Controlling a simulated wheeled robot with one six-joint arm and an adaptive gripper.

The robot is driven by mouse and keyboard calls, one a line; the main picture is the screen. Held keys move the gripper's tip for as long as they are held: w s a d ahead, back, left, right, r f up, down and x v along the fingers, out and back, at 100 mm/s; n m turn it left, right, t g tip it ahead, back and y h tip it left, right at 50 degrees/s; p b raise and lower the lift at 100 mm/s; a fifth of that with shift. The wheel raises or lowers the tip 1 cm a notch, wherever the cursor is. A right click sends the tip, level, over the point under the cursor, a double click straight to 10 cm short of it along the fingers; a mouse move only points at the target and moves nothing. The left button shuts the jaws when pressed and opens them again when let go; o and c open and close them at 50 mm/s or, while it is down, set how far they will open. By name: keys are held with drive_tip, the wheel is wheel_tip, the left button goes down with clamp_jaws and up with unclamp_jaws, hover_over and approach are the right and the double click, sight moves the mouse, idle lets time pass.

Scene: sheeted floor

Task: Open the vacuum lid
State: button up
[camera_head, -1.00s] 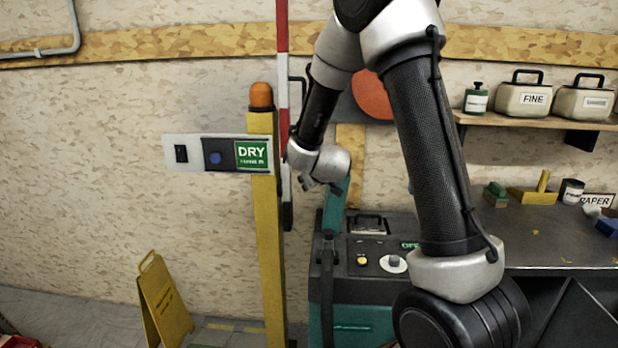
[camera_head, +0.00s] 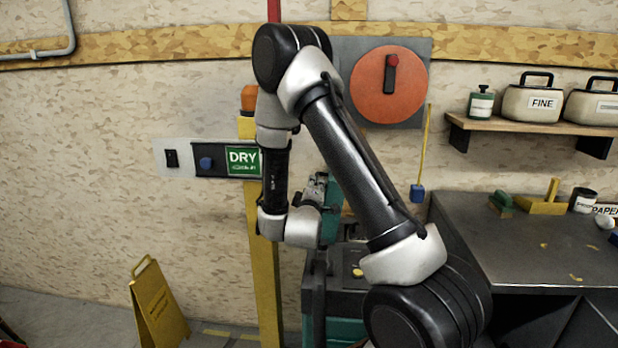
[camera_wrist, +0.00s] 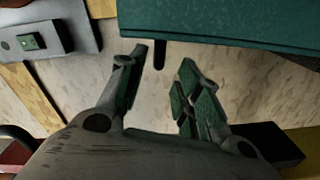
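The vacuum is a teal and black machine (camera_head: 341,331) standing low in the middle of the head view, partly hidden by my arm. A teal upright part (camera_head: 331,224), possibly its lid, shows behind my wrist. In the wrist view a broad teal panel (camera_wrist: 235,22) fills the top, with a short dark piece below its edge; I cannot tell for sure that it is the lid. My gripper (camera_wrist: 165,58) is open and empty, its fingers apart just below the panel's edge. In the head view my gripper (camera_head: 317,188) is beside the teal part; contact cannot be told.
A yellow post (camera_head: 262,275) with a DRY sign (camera_head: 243,161) stands left of the vacuum. A dark workbench (camera_head: 520,235) is at the right, below a shelf (camera_head: 530,126) with boxes. A yellow floor sign (camera_head: 158,305) stands at the left. An orange disc (camera_head: 370,100) is on the wall.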

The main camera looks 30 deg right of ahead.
drive_tip(key=x, duration=0.8)
drive_tip(key=shift+r, duration=0.1)
clamp_jaws()
